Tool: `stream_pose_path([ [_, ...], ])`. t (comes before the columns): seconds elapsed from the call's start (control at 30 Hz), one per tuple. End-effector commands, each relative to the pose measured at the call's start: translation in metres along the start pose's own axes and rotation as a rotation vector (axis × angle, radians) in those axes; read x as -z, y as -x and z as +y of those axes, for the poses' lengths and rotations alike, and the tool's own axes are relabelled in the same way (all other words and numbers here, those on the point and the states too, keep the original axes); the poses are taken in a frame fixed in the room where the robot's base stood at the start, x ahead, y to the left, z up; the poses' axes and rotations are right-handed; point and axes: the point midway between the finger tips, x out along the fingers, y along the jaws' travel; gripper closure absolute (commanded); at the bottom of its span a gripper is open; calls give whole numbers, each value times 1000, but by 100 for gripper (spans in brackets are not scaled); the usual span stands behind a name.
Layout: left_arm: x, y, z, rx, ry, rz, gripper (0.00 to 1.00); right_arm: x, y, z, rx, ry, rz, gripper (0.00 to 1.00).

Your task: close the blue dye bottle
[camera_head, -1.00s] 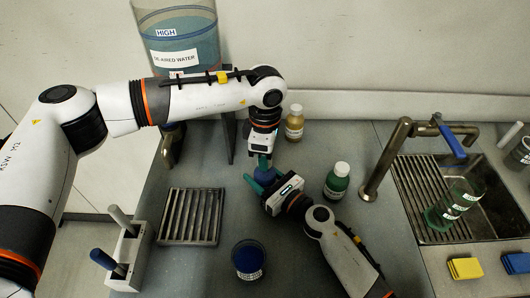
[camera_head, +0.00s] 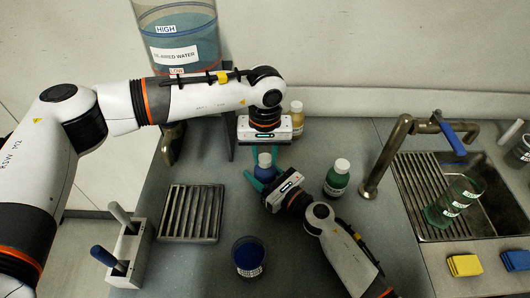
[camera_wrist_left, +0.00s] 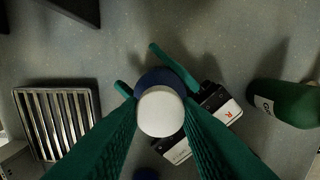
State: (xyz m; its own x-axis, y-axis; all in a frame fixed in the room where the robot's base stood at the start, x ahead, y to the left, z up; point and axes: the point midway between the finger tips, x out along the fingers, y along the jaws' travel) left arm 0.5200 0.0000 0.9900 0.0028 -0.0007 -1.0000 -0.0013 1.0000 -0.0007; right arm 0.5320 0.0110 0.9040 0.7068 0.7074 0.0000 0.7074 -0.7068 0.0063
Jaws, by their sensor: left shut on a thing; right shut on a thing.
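The blue dye bottle (camera_head: 265,173) stands upright on the counter, partly hidden by my grippers in the head view. Its dark blue body (camera_wrist_left: 154,78) also shows in the left wrist view, below the white cap (camera_wrist_left: 161,112). My left gripper (camera_head: 265,152) comes from above and is shut on the cap, which sits over the bottle's top. Its green fingers flank the cap in the wrist view. My right gripper (camera_head: 264,181) comes from the lower right and is shut around the bottle's body. How far the cap is threaded cannot be seen.
A green bottle (camera_head: 337,178) stands just right of my right gripper. A yellowish bottle (camera_head: 296,115) stands behind. A beaker of blue liquid (camera_head: 248,257) is in front, and a metal rack (camera_head: 190,212) lies left. The sink (camera_head: 490,220) is at the right.

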Motion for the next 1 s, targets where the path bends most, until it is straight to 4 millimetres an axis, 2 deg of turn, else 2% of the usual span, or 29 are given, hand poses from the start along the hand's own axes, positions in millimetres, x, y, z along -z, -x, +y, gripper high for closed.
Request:
stream_pose_path([
  [0.2, 0, 0, 0, 1, -513, -1, 91, 0, 0, 0, 0, 0, -1, 100],
  [0.4, -1, 0, 0, 2, -874, -1, 91, 0, 0, 0, 0, 0, -1, 100],
  [0.57, -1, 0, 0, 2, -983, -2, 91, -1, 0, 0, 0, 0, -1, 100],
  [0.83, -1, 0, 0, 2, -989, -2, 91, -1, 0, 0, 0, 0, -1, 100],
  [0.87, -1, 0, 0, 2, -988, -2, 67, -1, 0, 0, 0, 0, -1, 100],
  [0.97, -1, 0, 0, 2, -988, -2, 50, -1, 0, 0, 0, 0, -1, 100],
  [1.0, -1, 0, 0, 2, -988, -2, 48, -1, 0, 0, 0, 0, -1, 100],
])
